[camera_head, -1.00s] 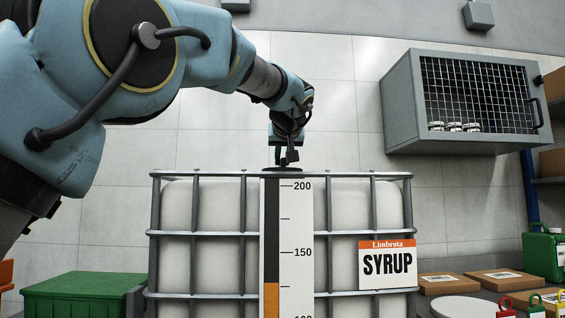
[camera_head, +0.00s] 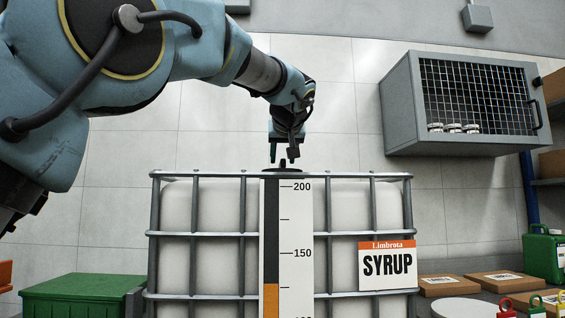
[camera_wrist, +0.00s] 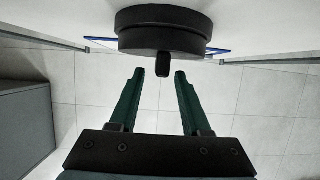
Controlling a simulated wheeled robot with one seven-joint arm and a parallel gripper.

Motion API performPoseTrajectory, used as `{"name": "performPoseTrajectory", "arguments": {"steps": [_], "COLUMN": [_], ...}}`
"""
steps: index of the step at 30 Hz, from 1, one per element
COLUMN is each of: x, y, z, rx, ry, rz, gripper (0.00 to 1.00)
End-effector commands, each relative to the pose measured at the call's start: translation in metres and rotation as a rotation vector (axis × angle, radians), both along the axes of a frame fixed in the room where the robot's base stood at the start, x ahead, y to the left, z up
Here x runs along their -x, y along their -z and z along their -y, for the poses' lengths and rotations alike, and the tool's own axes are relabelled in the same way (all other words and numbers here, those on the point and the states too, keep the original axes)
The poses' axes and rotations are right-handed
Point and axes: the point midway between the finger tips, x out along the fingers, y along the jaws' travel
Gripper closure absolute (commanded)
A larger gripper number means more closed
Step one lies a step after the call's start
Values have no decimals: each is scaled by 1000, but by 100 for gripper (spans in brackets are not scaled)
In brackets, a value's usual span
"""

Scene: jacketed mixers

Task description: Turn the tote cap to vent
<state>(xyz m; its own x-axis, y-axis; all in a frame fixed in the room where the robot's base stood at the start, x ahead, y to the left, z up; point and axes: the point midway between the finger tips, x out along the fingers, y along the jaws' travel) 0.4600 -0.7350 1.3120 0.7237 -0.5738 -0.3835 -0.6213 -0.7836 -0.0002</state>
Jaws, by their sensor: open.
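The white caged tote (camera_head: 210,215) labelled SYRUP stands in the middle of the head view. Its black cap (camera_head: 283,170) sits on top, behind the level scale, seen nearly edge-on. In the wrist view the round black cap (camera_wrist: 164,30) fills the top middle, with a short dark tab (camera_wrist: 163,65) sticking out toward my gripper. My gripper (camera_wrist: 159,73) is open, its two green fingers apart and the tab between and just beyond their tips. In the head view my gripper (camera_head: 284,160) hangs fingers down just above the cap. No contact with the cap is visible.
A grey mesh-fronted cabinet (camera_head: 460,95) with small jars hangs on the wall at right. A green crate (camera_head: 80,292) stands at lower left. Flat boxes (camera_head: 495,283) and a green canister (camera_head: 543,255) sit at lower right.

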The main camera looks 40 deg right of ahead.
Motion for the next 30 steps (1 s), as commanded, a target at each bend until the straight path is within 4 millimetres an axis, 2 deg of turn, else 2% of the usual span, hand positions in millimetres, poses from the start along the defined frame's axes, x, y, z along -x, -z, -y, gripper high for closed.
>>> {"name": "performPoseTrajectory", "arguments": {"steps": [6, 13, 18, 30], "x": [34, 59, 65, 65], "y": [-15, -29, -33, -34], "z": [-26, -46, -52, -52], "rx": [4, 2, 0, 0], "ry": [4, 3, 1, 0], "rz": [-2, 0, 0, 0], "gripper": [52, 52, 52, 52]}}
